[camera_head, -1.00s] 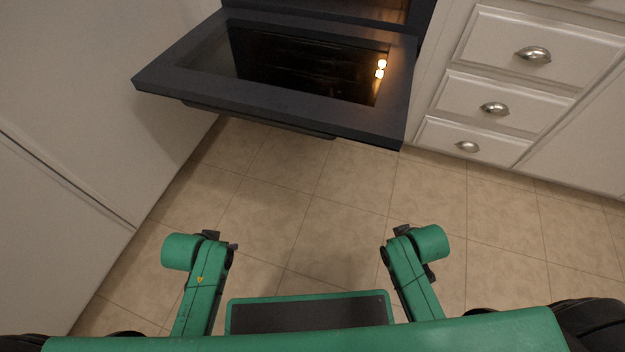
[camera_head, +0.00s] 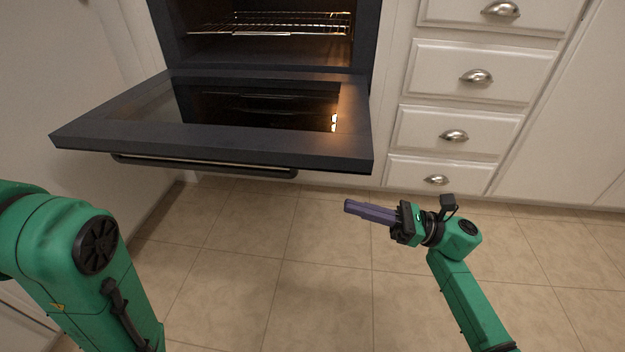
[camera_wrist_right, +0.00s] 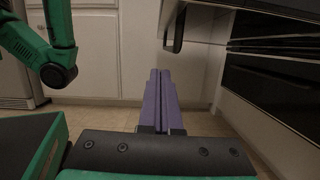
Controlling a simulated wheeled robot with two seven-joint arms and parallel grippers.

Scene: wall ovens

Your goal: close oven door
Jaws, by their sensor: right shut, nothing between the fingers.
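The dark oven door (camera_head: 240,145) hangs open, swung down roughly level in front of the oven (camera_head: 270,40). Its handle bar (camera_head: 200,165) runs under the front edge. My right gripper (camera_head: 347,207) is shut and empty, with purple fingers pointing left, to the right of the door's front edge and apart from it. In the right wrist view its fingers (camera_wrist_right: 160,95) point ahead, and the handle (camera_wrist_right: 174,28) shows above them. My left arm stands at the left of the head view; its gripper is out of the picture.
White drawers (camera_head: 455,135) with metal pulls stand right of the oven. A white cabinet wall (camera_head: 40,90) is on the left. The tiled floor (camera_head: 270,250) below the door is clear. Wire racks (camera_head: 270,25) show inside the lit oven.

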